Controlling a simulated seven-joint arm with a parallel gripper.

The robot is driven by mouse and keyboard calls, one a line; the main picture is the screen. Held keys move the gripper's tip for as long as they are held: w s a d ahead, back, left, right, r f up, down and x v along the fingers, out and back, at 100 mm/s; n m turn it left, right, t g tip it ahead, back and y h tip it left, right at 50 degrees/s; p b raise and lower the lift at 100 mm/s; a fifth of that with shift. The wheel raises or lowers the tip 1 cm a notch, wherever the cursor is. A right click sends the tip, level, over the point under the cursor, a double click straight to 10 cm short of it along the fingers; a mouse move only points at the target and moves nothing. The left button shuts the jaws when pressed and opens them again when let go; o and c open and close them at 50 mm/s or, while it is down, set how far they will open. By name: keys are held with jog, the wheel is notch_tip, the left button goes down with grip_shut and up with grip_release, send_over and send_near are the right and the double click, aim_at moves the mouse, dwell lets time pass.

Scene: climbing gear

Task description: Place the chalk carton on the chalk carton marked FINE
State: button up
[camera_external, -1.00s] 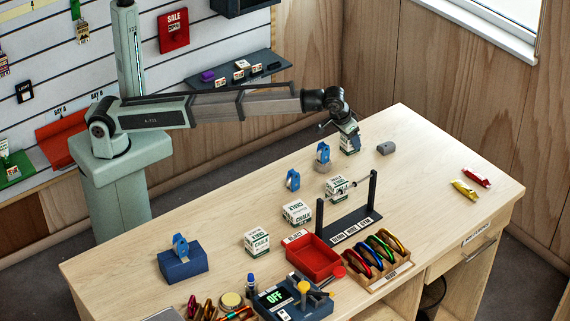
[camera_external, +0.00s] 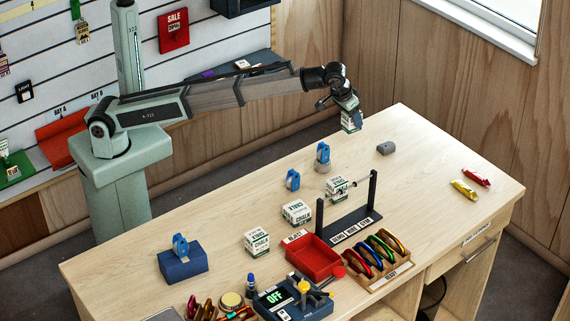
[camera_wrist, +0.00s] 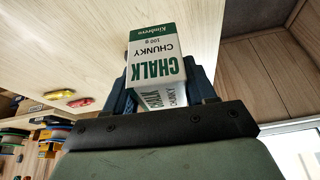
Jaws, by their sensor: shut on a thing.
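My gripper (camera_external: 346,107) is shut on a white and green chalk carton (camera_external: 351,121) and holds it above the far end of the table. In the wrist view the held carton (camera_wrist: 157,72) reads CHALK CHUNKY and sits between the fingers. Three similar chalk cartons stand in a slanting row on the table: a near-left one (camera_external: 257,241), a middle one (camera_external: 296,212) and a far-right one (camera_external: 340,187) beside the dark stand. Their grade words are too small to read, so I cannot tell which is marked FINE.
Blue devices stand on the table (camera_external: 293,179) (camera_external: 322,153), and another sits on a blue block (camera_external: 183,262). A dark two-post stand (camera_external: 351,225), red tray (camera_external: 314,260) and carabiner rack (camera_external: 382,270) are near the front. A grey piece (camera_external: 386,148) lies right. The table (camera_external: 420,170) is clear around it.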

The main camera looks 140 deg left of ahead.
jog(key=w+d+r+m, duration=0.1)
jog(key=w+d+r, duration=0.2)
jog(key=w+d, duration=0.25)
jog(key=w+d+r+m+t, duration=0.1)
jog(key=w+d+r, duration=0.1)
jog(key=w+d, duration=0.4)
jog(key=w+d+r+m, duration=0.1)
jog(key=w+d+r, duration=0.25)
jog(key=d, duration=0.45)
send_near(344, 179)
jog(key=shift+x, duration=2.05)
jog(key=shift+a, duration=0.1)
jog(key=o, duration=1.1)
jog(key=v, duration=1.2)
jog(key=shift+s, duration=0.2)
